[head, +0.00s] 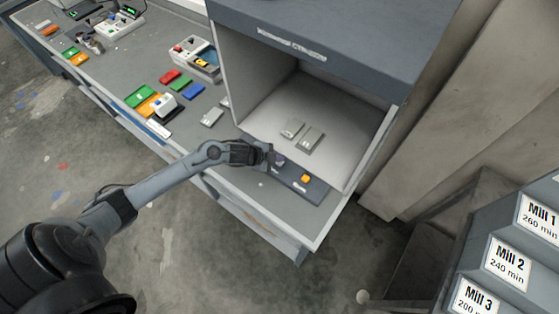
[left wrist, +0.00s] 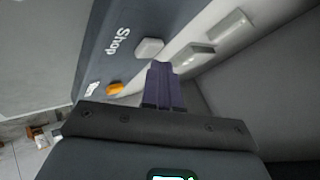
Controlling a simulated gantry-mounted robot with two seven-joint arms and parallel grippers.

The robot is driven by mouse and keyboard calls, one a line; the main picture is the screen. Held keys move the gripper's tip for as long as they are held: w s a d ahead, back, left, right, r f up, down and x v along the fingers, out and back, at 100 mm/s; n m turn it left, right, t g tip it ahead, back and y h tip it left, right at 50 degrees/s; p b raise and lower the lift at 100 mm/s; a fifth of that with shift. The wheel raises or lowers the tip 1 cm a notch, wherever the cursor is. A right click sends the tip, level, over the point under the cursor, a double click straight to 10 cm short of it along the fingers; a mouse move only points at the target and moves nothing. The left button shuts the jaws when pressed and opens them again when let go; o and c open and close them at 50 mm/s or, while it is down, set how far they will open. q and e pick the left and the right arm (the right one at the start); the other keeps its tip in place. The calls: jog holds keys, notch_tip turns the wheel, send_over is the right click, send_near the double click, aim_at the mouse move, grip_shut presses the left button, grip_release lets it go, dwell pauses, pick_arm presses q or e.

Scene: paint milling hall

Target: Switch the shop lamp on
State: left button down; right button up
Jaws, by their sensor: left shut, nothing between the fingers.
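A dark control strip (head: 316,191) runs along the front of an open-fronted booth. It carries an orange button (head: 305,179) and a pale grey button (head: 280,161). In the left wrist view, the word "Shop" is printed on the strip (left wrist: 97,62) beside the grey button (left wrist: 149,47); the orange button (left wrist: 115,88) sits farther along, by a smaller label. My left gripper (head: 271,154) is shut and empty, at the strip's left end close to the grey button. Its closed fingers (left wrist: 162,75) point toward that button; whether they touch it I cannot tell. My right gripper is not in view.
The booth (head: 225,70) has a pale interior with two grey blocks (head: 311,138) on its floor. Left on the bench lie coloured cards, including a blue one (head: 193,91), and small instruments. Mill label boards (head: 508,262) stand at the lower right.

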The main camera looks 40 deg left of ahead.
pick_arm(q)
jog(key=shift+f, duration=0.5)
jog(key=shift+r, duration=0.2)
dwell(0.3)
jog(key=shift+r+p, duration=0.75)
jog(key=shift+p, duration=0.05)
jog(key=shift+r, duration=0.1)
notch_tip(320, 180, up, 6)
jog(key=p, duration=0.6)
